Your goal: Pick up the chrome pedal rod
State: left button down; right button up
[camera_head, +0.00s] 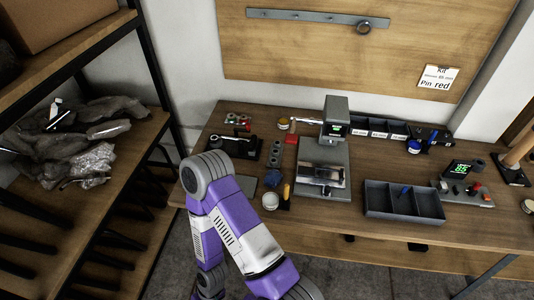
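I cannot clearly single out a chrome pedal rod. A short shiny metal bar (308,121) lies at the back of the bench, just left of the grey press (336,115); it is too small to tell whether it is the rod. A shiny metal piece (320,175) also lies on the base of the press. My purple and white arm (235,225) rises from the bottom, with its bend at the bench's left front edge. Neither gripper's fingers show in the picture.
The wooden bench (300,225) holds a dark divided tray (404,202), a black fixture (235,146), small parts and a device with a green display (459,170). A shelf rack (60,190) with plastic-wrapped items (85,150) stands left. Bench front centre is clear.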

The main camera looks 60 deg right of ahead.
aim_at(252, 142)
jog(key=k, duration=0.4)
jog(key=z, duration=0.85)
